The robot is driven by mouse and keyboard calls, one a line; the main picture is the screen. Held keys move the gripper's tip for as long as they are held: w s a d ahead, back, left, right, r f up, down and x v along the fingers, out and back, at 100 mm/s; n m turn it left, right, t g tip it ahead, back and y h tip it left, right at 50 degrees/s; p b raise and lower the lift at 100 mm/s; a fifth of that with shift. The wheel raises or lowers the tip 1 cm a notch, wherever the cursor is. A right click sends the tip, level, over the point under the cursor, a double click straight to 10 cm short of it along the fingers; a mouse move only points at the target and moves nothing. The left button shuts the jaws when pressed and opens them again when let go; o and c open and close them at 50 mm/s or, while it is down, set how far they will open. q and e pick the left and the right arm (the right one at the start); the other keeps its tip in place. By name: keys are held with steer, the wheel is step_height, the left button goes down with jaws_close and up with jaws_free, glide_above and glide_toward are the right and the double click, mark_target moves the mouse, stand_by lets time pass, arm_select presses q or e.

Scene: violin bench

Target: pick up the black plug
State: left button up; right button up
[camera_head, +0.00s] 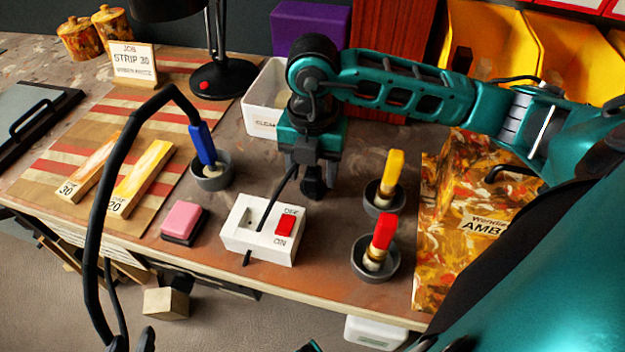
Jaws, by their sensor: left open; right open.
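The black plug is not clearly visible; a thin black cord (271,200) runs from the white switch box (263,241) up to my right gripper (313,184). My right gripper points down just behind the box, its jaws open. The dark shapes at its fingertips overlap, so I cannot tell whether the plug is among them. The box has a red rocker switch (285,225) marked OFF and ON. My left gripper (131,342) is low at the bottom left edge, open, partly cut off and clear of the bench.
Grey cups with a yellow-handled (391,175) and a red-handled tool (381,236) stand right of the box. A blue-handled tool (202,145) and a pink block (184,220) are left. A white bin (263,118) is behind. A thick black loop (105,200) crosses the left foreground.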

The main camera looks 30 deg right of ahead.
mark_target(312, 171)
steer(key=shift+f, duration=0.5)
arm_select(q)
steer(key=shift+w+r, duration=0.15)
steer(key=shift+r, duration=0.05)
steer(key=shift+s+f, duration=0.25)
steer(key=shift+f, duration=0.05)
arm_select(e)
steer(key=c, duration=1)
steer(key=shift+r, duration=0.15)
arm_select(q)
steer(key=a+r+p, duration=0.1)
steer(key=p, duration=0.1)
steer(key=s+a+r+p, duration=0.1)
steer(key=p, duration=0.2)
arm_select(e)
step_height(312, 171, up, 20)
steer(key=shift+f, duration=0.1)
